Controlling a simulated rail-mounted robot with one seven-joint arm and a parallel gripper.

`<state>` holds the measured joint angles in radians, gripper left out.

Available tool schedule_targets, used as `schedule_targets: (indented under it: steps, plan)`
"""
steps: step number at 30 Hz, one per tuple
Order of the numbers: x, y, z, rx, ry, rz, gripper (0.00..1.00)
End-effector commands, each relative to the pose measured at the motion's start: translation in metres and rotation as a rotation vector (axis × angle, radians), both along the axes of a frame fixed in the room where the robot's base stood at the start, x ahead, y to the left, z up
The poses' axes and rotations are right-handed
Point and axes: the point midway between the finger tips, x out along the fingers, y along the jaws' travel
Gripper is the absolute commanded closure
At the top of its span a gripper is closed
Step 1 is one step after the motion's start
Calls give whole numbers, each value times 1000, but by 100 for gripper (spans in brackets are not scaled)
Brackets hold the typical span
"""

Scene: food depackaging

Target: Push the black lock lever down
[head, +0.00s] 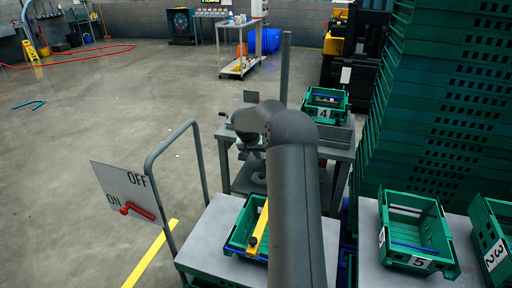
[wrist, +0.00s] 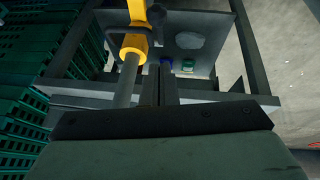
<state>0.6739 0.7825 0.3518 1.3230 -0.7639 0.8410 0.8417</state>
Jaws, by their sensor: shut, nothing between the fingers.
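In the wrist view my gripper (wrist: 159,84) is shut, its two dark fingers together with nothing between them. Just left of the fingers is a yellow part (wrist: 135,45) on a grey cylinder (wrist: 127,80). A small dark piece (wrist: 157,14) shows beside the top of the yellow part; I cannot tell whether it is the black lock lever. I see no clear contact between the fingers and these parts. In the head view my arm hides the gripper and much of the grey machine table (head: 240,178).
A green crate (head: 233,243) holding a yellow bar (head: 259,228) stands on the near table. Crate 4 (head: 335,112) is behind, and crate 5 (head: 408,200) is at right beside tall green stacks (head: 440,100). A red ON/OFF switch lever (head: 137,210) is at left. Open floor lies beyond.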

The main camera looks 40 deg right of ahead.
Motion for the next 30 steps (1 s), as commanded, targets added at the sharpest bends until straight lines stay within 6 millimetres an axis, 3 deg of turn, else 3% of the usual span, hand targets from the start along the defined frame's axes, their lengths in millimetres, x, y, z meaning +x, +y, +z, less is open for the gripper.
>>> schedule_targets:
  steps: [4, 10, 25, 30]
  plan:
    - [3, -11, -27, 2, 3, -1, 100]
    - [-6, -5, -51, 0, 3, 0, 100]
    - [-9, -3, -60, -2, 1, -1, 100]
    - [-17, -13, -69, -27, -13, -17, 100]
